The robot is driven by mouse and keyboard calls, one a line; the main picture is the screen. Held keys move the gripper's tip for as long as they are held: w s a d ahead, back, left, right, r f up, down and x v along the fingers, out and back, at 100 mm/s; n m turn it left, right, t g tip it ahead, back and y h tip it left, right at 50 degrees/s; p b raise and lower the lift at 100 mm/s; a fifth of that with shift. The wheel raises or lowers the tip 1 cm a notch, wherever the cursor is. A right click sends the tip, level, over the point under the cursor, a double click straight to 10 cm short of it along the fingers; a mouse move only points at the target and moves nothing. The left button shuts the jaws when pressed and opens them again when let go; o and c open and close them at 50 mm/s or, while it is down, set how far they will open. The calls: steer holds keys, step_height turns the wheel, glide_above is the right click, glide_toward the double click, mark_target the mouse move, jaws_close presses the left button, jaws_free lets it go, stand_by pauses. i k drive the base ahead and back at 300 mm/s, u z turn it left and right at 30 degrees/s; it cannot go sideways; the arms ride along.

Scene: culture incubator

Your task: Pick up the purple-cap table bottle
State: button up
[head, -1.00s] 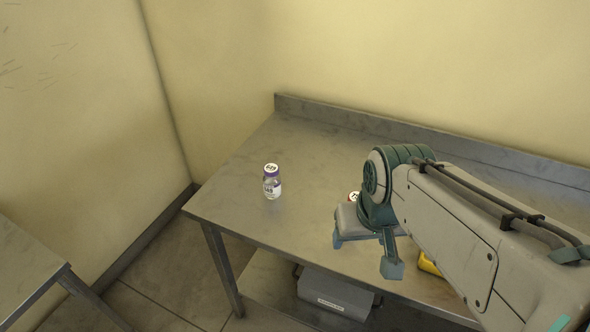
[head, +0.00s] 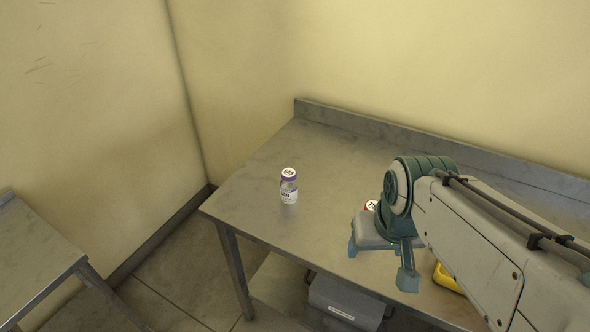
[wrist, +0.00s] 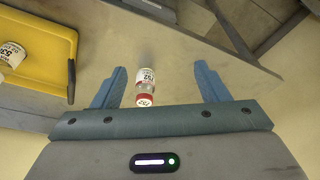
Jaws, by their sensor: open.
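The purple-cap bottle (head: 289,187) stands upright on the metal table near its left end in the head view, with a white label and a number on its cap. My gripper (head: 381,266) is open and well to the right of this bottle, above the front part of the table. In the wrist view my gripper's two blue fingers (wrist: 158,88) are spread apart. A different bottle with a red cap (wrist: 146,88) shows between them in that picture; I cannot tell its distance from the fingers. The purple-cap bottle does not show in the wrist view.
The metal table (head: 250,205) has clear room around the purple-cap bottle and a raised back edge along the wall. A yellow tray (wrist: 48,42) holds another white-labelled bottle (wrist: 11,54). A grey box (head: 345,300) is on the lower shelf. Another table (head: 35,250) stands at left.

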mark_target(289, 182)
steer(key=z, duration=2.9)
steer(key=k, duration=1.75)
steer(key=u, duration=1.85)
steer(key=i, duration=1)
steer(key=u, duration=0.1)
